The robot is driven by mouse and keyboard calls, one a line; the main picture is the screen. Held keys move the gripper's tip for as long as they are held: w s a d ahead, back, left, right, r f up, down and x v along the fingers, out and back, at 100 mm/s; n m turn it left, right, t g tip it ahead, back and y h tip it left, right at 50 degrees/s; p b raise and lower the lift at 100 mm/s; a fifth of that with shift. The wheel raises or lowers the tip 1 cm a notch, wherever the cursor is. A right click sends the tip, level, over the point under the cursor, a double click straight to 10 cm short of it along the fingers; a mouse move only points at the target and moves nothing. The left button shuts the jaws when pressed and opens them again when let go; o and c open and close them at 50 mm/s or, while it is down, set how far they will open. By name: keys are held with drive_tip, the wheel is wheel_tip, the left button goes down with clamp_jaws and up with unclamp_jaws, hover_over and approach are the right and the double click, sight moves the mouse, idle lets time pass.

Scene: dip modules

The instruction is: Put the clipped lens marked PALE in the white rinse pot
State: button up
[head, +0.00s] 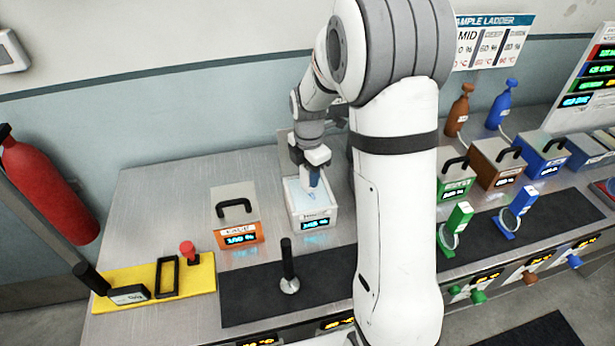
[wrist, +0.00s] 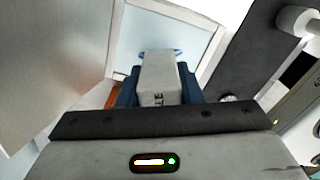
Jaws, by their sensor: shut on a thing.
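My gripper (head: 314,178) points down over the open white pot (head: 326,219), which holds pale blue liquid and has a lit blue display on its front. In the wrist view my gripper (wrist: 160,88) has dark blue fingers shut on a light grey clip (wrist: 158,70). The letters "LE" show on the clip; the rest of its marking is hidden. A bluish edge, probably the lens (wrist: 178,52), shows past the clip's far end. The white pot's rim (wrist: 117,40) surrounds it in that view. I cannot tell whether the lens touches the liquid.
A lidded orange-fronted pot (head: 238,228) stands left of the white pot. A yellow tray (head: 203,272) with tools lies at front left. A black upright handle (head: 287,262) stands on the dark mat (head: 240,297). Green (head: 455,183), brown (head: 497,166) and blue lidded pots stand at right.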

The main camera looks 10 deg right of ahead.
drive_tip(key=shift+f, duration=0.95)
drive_tip(key=shift+f, duration=0.2)
drive_tip(key=o, duration=1.1)
drive_tip(key=shift+o, duration=0.2)
drive_tip(key=shift+r, duration=0.1)
